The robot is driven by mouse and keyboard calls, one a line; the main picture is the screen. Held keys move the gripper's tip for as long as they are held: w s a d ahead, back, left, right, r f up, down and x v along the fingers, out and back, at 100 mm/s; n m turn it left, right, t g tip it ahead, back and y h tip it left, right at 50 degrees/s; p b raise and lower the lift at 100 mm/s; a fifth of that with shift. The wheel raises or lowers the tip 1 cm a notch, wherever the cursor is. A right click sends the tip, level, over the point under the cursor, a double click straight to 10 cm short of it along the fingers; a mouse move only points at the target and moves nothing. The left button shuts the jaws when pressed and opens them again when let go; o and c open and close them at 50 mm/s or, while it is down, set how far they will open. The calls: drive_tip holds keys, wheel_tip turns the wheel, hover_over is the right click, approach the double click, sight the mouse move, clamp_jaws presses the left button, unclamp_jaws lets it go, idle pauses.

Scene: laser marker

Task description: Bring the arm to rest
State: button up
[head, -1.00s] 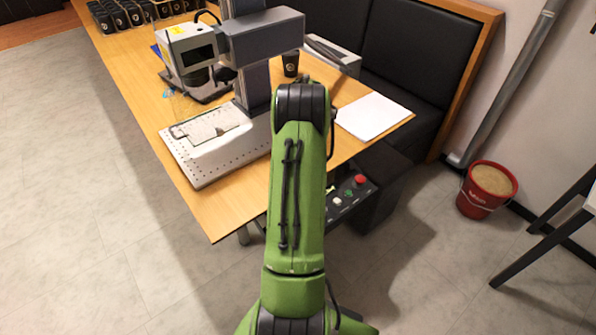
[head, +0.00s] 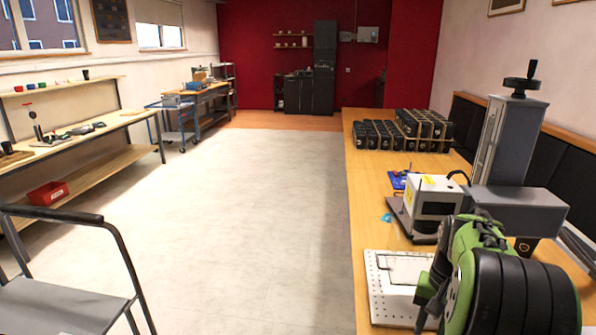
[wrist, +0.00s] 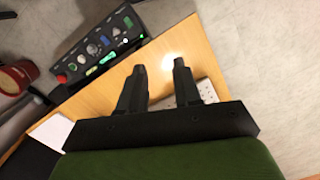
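My green arm (head: 462,262) shows at the lower right of the head view, in front of the wooden table and partly covering the laser marker. My gripper (wrist: 159,66) shows in the wrist view with its two dark fingers apart. Nothing is between the fingers. It is above a corner of the wooden table (wrist: 163,55), and the fingers partly hide the white perforated plate (wrist: 207,92). The laser marker (head: 434,203) stands on the table with its grey column (head: 508,140) behind. My gripper cannot be made out in the head view.
A control box (wrist: 100,45) with buttons sits beside the table edge. A grey cart (head: 60,300) is at the lower left, and a workbench (head: 95,130) lines the left wall. The floor between is clear.

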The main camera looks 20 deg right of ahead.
drive_tip(key=s+a+r+n+t+h+p, duration=0.1)
drive_tip(key=a+r+n+t, duration=0.15)
drive_tip(key=a+r, duration=0.4)
drive_tip(key=s+a+r+n+t+h+p, duration=0.1)
drive_tip(key=s+a+r+n, duration=0.2)
drive_tip(key=a, duration=0.7)
drive_tip(key=s+a+r+n+t+y+p, duration=0.1)
drive_tip(key=s+a+n+t+p, duration=0.1)
drive_tip(key=s+a+n, duration=0.2)
drive_tip(key=s+a, duration=0.2)
drive_tip(key=a, duration=0.2)
drive_tip(key=shift+a+r+t, duration=0.15)
drive_tip(key=shift+r+t, duration=0.2)
